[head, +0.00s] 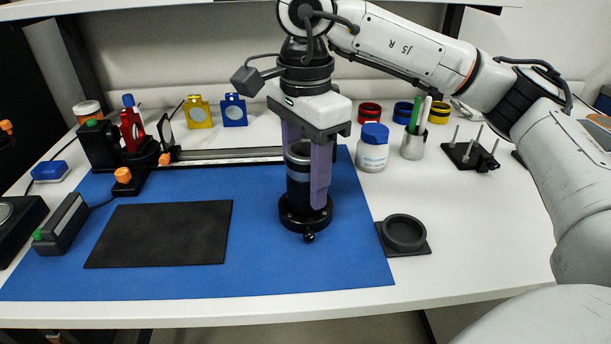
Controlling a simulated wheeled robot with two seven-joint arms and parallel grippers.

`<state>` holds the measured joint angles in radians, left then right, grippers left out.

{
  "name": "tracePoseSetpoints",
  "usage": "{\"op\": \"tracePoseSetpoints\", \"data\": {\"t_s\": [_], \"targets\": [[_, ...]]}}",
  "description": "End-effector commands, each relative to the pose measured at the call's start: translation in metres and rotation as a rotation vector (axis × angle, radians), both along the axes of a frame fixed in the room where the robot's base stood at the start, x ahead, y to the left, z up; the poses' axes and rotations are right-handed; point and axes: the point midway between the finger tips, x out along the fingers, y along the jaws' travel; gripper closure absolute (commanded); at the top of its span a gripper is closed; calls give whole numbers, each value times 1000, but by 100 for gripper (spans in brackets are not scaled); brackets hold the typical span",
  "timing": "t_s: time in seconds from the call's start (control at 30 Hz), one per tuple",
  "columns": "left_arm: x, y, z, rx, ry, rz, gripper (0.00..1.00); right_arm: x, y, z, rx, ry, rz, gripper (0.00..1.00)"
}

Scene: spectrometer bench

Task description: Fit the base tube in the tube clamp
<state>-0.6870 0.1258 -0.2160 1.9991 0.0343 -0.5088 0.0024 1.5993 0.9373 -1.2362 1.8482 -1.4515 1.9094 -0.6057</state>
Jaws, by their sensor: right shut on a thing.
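The base tube (299,188) is a dark upright cylinder with a grey band and an open grey rim. It stands over the blue mat, between the purple fingers of my right gripper (306,180), which is shut on it from above. The tube's lower end meets a round black collar with a small front knob, which looks like the tube clamp (304,218). I cannot tell how deep the tube sits in it. The right finger hides part of the tube. My left gripper is not in view.
A black ring holder (404,232) sits right of the blue mat (260,280). A black plate (160,234) lies on the mat. A rail (225,156) with optics runs behind. A white jar (372,150) and a pen cup (414,144) stand right of my gripper. The front mat is clear.

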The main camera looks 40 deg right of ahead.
Motion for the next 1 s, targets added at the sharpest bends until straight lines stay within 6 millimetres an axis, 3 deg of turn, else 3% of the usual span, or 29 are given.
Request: {"op": "tracePoseSetpoints", "data": {"t_s": [0.6,1.0], "targets": [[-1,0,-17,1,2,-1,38,0,0,-19,1,-1,0,82],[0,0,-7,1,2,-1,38,0,0,-7,0,-1,0,82]]}}
